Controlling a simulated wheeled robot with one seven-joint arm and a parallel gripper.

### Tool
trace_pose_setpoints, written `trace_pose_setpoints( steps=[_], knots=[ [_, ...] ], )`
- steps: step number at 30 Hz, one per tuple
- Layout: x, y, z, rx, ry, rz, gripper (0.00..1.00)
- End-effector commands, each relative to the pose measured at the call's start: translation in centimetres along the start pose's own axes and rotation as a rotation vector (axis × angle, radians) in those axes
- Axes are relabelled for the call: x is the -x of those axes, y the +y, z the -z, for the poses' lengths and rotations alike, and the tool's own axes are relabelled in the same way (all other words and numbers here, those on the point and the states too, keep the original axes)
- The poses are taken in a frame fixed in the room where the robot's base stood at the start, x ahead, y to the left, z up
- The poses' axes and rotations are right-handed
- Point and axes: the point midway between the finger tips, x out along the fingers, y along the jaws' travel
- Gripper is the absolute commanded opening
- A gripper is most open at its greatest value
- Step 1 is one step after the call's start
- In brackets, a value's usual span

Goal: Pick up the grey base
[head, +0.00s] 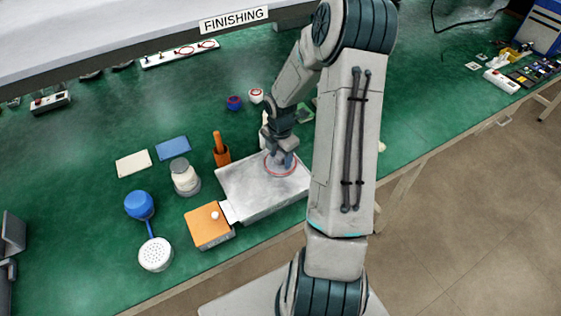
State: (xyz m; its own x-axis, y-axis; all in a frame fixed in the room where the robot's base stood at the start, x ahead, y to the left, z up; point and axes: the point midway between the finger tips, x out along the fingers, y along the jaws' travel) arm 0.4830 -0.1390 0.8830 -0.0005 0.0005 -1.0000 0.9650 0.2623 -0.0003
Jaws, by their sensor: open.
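My gripper (281,158) points down at the top of a wide, flat grey metal block (245,190), inside a thin red ring (273,173) on that top. The fingers are small in the head view, and I cannot tell whether they touch anything. No separate grey base shows clearly; the gripper hides part of the ring's inside, and my arm hides the block's right end. A pale canister (185,180) with a greyish lid stands upright left of the block.
An orange block (209,226) with a white knob adjoins the metal block. Blue (172,148) and cream (133,163) pads lie behind.

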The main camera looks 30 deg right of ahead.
Motion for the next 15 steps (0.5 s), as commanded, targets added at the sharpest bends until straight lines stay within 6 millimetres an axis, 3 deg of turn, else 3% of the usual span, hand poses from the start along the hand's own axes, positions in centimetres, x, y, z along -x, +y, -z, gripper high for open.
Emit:
trace_pose_setpoints(
  steps=[5,11,15],
  knots=[
    [-0.02,-0.01,-0.02,0.000,-0.001,0.000,0.52],
    [0.00,-0.01,-0.03,0.000,-0.001,0.000,0.03],
    [0.02,0.00,-0.04,0.000,-0.001,0.000,0.03]
  ],
)
